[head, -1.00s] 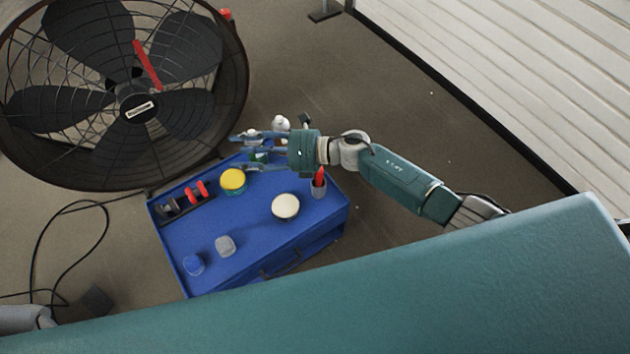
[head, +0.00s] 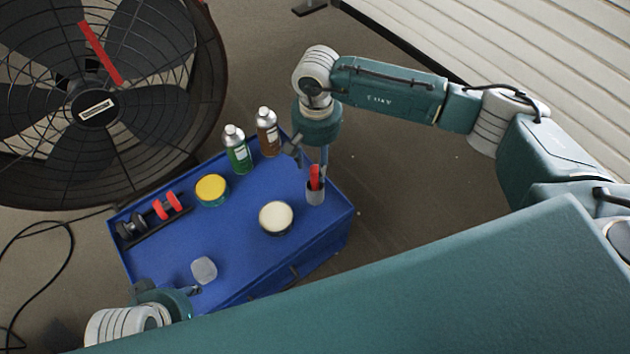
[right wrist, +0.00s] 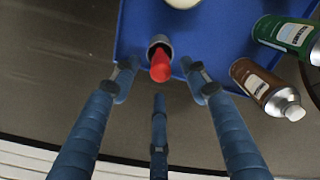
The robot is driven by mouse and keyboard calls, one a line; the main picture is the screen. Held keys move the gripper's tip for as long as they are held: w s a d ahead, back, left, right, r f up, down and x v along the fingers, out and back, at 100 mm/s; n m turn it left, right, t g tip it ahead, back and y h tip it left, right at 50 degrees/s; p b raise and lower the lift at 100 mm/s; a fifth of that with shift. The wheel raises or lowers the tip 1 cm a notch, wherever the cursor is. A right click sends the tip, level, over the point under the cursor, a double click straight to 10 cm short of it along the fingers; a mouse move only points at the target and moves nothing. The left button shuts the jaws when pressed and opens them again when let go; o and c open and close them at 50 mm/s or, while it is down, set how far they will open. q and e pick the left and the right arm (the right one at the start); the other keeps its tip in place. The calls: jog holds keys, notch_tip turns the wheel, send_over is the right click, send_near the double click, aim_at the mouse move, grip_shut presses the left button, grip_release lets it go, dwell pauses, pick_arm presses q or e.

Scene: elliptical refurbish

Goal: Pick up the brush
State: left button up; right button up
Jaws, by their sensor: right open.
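The brush (head: 315,177) shows as a red handle standing in a small grey cup (head: 315,194) at the right edge of the blue cabinet top; its lower part is hidden. My right gripper (head: 316,158) points down just behind the cup.
On the blue cabinet (head: 235,260) stand a green bottle (head: 237,154), a brown bottle (head: 268,137), a yellow-lidded tin (head: 211,189), a cream-lidded jar (head: 276,218), a grey block (head: 204,270) and a black rack (head: 153,220) with red pieces. A large fan (head: 95,100) stands at left.

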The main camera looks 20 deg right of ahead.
aim_at(315, 173)
jog(key=shift+f, duration=0.6)
notch_tip(315, 173, down, 4)
jog(key=shift+w+f+b, duration=0.1)
jog(key=shift+f+b, duration=0.05)
jog(key=shift+b, duration=0.3)
pick_arm(q)
jog(key=shift+s+r, duration=0.25)
jog(key=shift+r, duration=0.35)
pick_arm(e)
grip_shut()
